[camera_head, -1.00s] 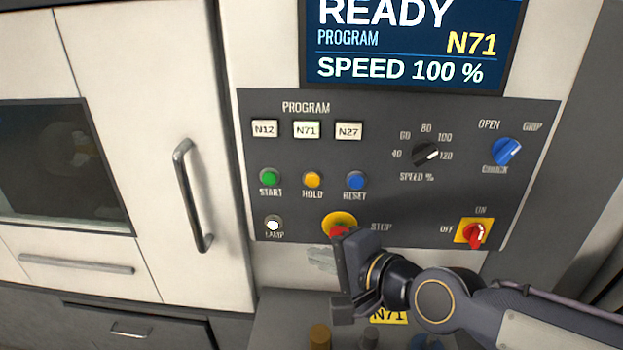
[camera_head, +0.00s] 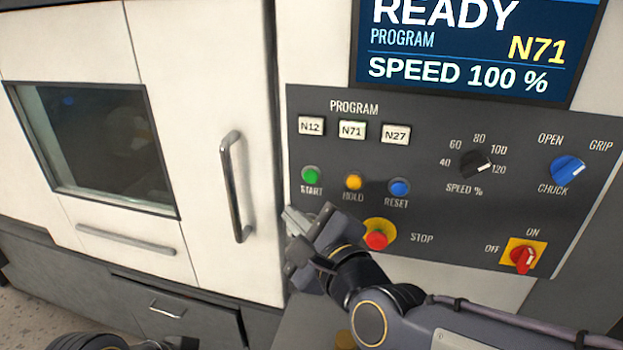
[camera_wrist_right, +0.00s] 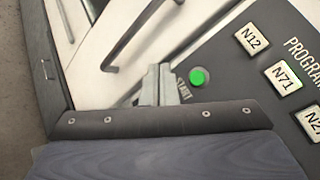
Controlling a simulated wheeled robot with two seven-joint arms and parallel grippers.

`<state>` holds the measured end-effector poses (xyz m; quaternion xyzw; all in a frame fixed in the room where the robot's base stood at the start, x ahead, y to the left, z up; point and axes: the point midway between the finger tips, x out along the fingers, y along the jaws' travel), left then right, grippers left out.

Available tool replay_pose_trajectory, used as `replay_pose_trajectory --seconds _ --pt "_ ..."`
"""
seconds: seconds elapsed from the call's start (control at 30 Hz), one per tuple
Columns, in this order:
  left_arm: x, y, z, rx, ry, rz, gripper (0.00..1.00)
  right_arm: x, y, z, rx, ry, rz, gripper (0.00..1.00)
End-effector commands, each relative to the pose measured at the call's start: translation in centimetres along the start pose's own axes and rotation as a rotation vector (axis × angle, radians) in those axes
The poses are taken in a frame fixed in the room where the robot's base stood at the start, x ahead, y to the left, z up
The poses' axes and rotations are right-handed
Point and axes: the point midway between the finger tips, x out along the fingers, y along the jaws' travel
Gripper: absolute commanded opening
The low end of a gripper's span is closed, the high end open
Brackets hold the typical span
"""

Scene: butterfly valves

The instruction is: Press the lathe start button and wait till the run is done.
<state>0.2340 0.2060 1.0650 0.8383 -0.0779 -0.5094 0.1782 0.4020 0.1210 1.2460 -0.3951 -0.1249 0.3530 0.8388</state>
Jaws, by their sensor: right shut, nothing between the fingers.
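The green START button (camera_head: 311,175) is on the dark control panel (camera_head: 440,210), below the program keys; it also shows in the right wrist view (camera_wrist_right: 197,77). My right gripper (camera_head: 288,218) is shut and empty, below and slightly left of START, near the panel's left edge. In the right wrist view its fingertips (camera_wrist_right: 158,72) point up just left of START, with a gap visible between. The screen (camera_head: 470,50) reads READY, PROGRAM N71, SPEED 100 %. A dark part of my left arm shows at the bottom left; its jaws cannot be made out.
The yellow HOLD (camera_head: 353,182) and blue RESET (camera_head: 399,188) buttons sit right of START. The red STOP button (camera_head: 376,240) is just right of my right gripper. The lathe door handle (camera_head: 236,187) stands out left of the panel. The lamp is hidden.

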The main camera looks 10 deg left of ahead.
Motion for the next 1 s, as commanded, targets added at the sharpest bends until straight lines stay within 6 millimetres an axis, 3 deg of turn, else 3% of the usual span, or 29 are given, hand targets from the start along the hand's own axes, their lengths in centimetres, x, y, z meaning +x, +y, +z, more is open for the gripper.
replay_pose_trajectory --seconds 0.5,1.0 --pt "4.6 -2.1 2.3 0.000 0.000 0.000 0.00 4.8 -3.0 -3.9 -0.001 0.002 -0.003 0.00" --pt "5.4 -2.5 2.7 0.000 0.000 0.000 0.00 5.6 -4.1 -4.2 -0.002 0.002 0.000 0.00"
